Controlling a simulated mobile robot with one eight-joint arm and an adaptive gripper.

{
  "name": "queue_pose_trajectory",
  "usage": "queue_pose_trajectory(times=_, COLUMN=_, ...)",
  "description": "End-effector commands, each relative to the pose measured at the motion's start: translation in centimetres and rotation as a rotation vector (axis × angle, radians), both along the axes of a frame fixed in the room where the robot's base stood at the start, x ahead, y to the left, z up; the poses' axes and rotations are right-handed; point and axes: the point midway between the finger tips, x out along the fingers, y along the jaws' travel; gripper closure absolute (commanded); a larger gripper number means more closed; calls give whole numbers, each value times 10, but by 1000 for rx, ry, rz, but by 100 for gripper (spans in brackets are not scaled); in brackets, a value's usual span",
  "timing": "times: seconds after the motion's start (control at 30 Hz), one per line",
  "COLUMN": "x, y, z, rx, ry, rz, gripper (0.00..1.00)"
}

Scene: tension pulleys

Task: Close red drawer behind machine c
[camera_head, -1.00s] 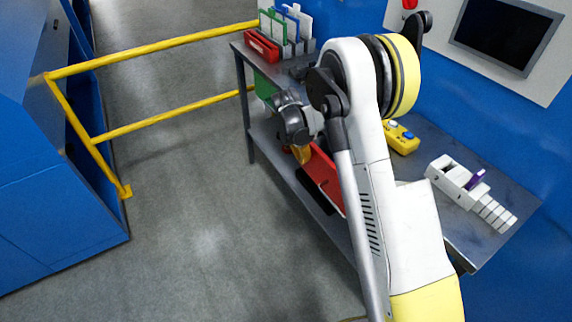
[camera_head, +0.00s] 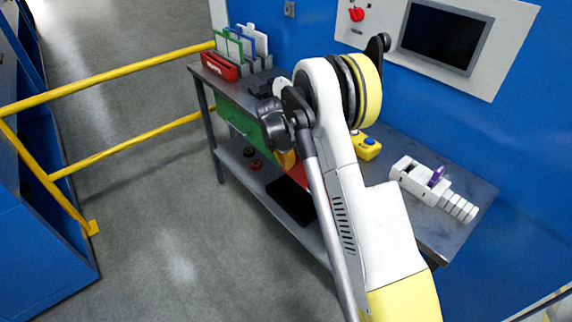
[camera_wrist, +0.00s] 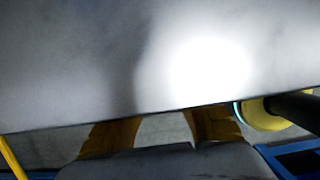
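The red drawer (camera_head: 317,174) is under the grey workbench top (camera_head: 462,226). Only a small red patch shows beside my arm in the head view; the rest is hidden behind the arm, so I cannot tell exactly how far it stands out. My gripper (camera_head: 287,159) has orange fingers, low at the bench's front edge, close to the red patch; whether they touch it is hidden. In the wrist view, my gripper (camera_wrist: 162,125) shows two fingers with a gap between their visible parts. Their tips are hidden behind a large grey surface.
A green drawer (camera_head: 238,125) is left of the red one. A dark mat (camera_head: 291,199) lies on the lower shelf (camera_head: 252,181). A yellow rail (camera_head: 105,79) stands left. Floor in front of the bench is clear. A yellow control box (camera_head: 367,147) and white device (camera_head: 432,188) sit on top.

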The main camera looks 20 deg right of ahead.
Motion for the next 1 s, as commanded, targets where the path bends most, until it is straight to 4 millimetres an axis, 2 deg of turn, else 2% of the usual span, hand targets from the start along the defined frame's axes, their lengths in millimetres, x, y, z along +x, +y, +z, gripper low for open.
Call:
queue_pose_trajectory(times=0.17, x=-1, y=15, z=0, rx=0, ry=0, rz=2, gripper=100)
queue_pose_trajectory(times=0.3, x=-4, y=42, z=-1, rx=0, ry=0, rz=-1, gripper=100)
queue_pose_trajectory(times=0.4, x=-6, y=45, z=34, rx=0, ry=0, rz=-4, gripper=100)
queue_pose_trajectory(times=0.6, x=-9, y=55, z=75, rx=0, ry=0, rz=-5, gripper=100)
queue_pose_trajectory(times=0.8, x=-11, y=60, z=95, rx=0, ry=0, rz=-5, gripper=100)
queue_pose_trajectory(times=1.0, x=-13, y=61, z=101, rx=2, ry=-5, rz=-14, gripper=100)
